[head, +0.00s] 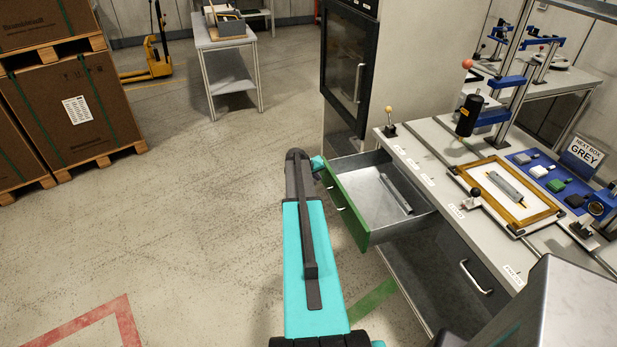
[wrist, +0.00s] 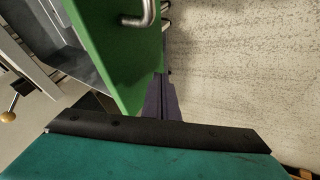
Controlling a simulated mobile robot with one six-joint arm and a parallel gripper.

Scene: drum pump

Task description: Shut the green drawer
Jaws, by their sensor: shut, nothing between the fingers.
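The green drawer (head: 352,212) is pulled out from under the workbench, and its grey inside holds a metal bar (head: 397,195). Its green front also fills the upper middle of the wrist view (wrist: 118,55), with a metal handle (wrist: 140,14) at the top. My gripper (wrist: 160,84) is shut and empty, its dark fingertips right by the edge of the green front. I cannot tell whether they touch it.
The workbench (head: 437,165) carries a framed fixture (head: 530,214), a black hand tool (head: 469,115) and a blue tray of parts. A second drawer with a metal handle (head: 476,277) sits below, closed. A dark-doored cabinet (head: 349,62) stands behind.

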